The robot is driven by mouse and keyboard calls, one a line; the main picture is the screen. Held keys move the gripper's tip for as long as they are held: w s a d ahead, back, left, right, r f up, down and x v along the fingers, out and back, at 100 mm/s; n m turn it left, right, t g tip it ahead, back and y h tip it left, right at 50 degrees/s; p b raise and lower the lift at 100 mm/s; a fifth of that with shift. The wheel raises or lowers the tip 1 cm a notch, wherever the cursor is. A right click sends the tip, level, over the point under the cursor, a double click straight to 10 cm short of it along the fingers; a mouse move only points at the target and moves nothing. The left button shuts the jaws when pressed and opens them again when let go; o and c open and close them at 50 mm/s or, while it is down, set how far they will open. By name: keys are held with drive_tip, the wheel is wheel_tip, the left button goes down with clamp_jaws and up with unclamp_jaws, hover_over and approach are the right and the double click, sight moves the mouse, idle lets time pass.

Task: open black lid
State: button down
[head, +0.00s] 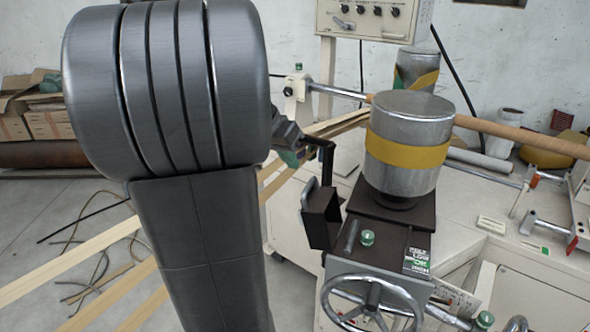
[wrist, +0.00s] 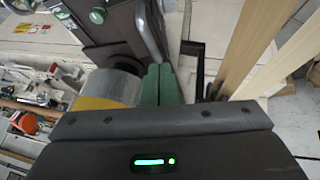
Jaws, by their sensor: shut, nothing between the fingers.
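A small black box (head: 322,218) is fixed to the left side of the dark machine head, with a grey plate (head: 311,190) standing at its upper left edge. I cannot tell which part is the black lid. My gripper (head: 293,157) is partly hidden behind my arm, left of a black bent bracket (head: 327,158) and above the box. In the wrist view its green fingers (wrist: 158,84) are pressed together and empty. There a black frame (wrist: 196,68) stands just right of the fingers, and a curved metal handle (wrist: 150,35) lies beyond them.
A metal cylinder with a yellow band (head: 408,150) stands on the machine, right of my gripper. A handwheel (head: 372,300) sits at the front. Long wooden strips (head: 75,262) pass at the left. My arm blocks much of the left of the head view.

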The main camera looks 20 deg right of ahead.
drive_tip(key=v, duration=0.6)
drive_tip(key=shift+w+a, duration=0.15)
drive_tip(key=shift+a, duration=0.1)
drive_tip(key=shift+f, duration=0.15)
